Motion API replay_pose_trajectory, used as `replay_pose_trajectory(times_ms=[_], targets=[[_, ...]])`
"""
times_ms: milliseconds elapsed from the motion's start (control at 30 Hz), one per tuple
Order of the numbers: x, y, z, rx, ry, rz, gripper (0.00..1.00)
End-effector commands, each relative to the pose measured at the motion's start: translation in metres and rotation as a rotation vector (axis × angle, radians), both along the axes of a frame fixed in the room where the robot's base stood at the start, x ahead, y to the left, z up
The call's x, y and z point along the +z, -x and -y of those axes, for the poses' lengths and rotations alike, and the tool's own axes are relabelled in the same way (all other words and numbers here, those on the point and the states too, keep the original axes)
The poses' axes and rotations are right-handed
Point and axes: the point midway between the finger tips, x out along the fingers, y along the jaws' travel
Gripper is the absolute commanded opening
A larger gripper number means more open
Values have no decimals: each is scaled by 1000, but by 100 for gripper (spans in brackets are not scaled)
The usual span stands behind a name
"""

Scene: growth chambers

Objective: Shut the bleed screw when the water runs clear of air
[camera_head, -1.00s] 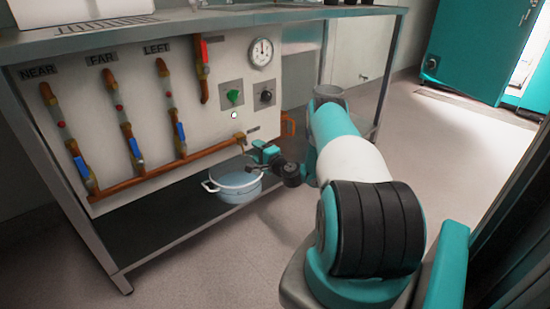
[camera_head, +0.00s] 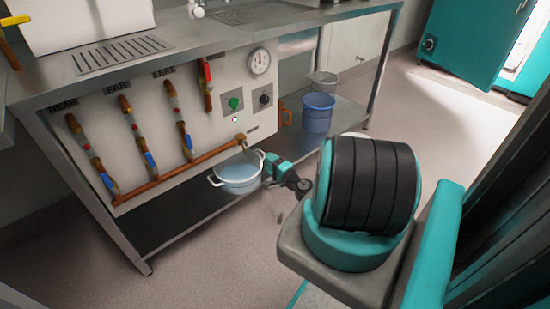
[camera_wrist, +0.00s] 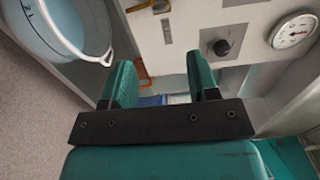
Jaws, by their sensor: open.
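A white panel (camera_head: 165,113) carries copper pipes and a brass outlet fitting (camera_head: 240,139) at the right end of the lowest copper pipe. Which part is the bleed screw is too small to tell. A white pot (camera_head: 238,180) with pale blue contents stands below the outlet; it also shows in the wrist view (camera_wrist: 101,59). Whether water runs or carries bubbles cannot be seen. My gripper (camera_head: 275,166) is just right of the pot, below the outlet. In the wrist view, my gripper (camera_wrist: 160,75) is open with nothing between its fingers.
A blue bucket (camera_head: 317,112) stands on the lower shelf.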

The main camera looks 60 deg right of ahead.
Motion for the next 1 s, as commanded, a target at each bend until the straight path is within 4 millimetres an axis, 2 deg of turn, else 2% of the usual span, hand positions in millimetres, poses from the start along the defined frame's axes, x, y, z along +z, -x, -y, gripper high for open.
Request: replay_pose_trajectory(times_ms=[33,300,900,1000], targets=[[6,6,-1,-1,1,0,54],[1,23,-6,0,0,0,54],[0,24,-6,1,1,0,54],[4,19,-5,17,8,-4,54]])
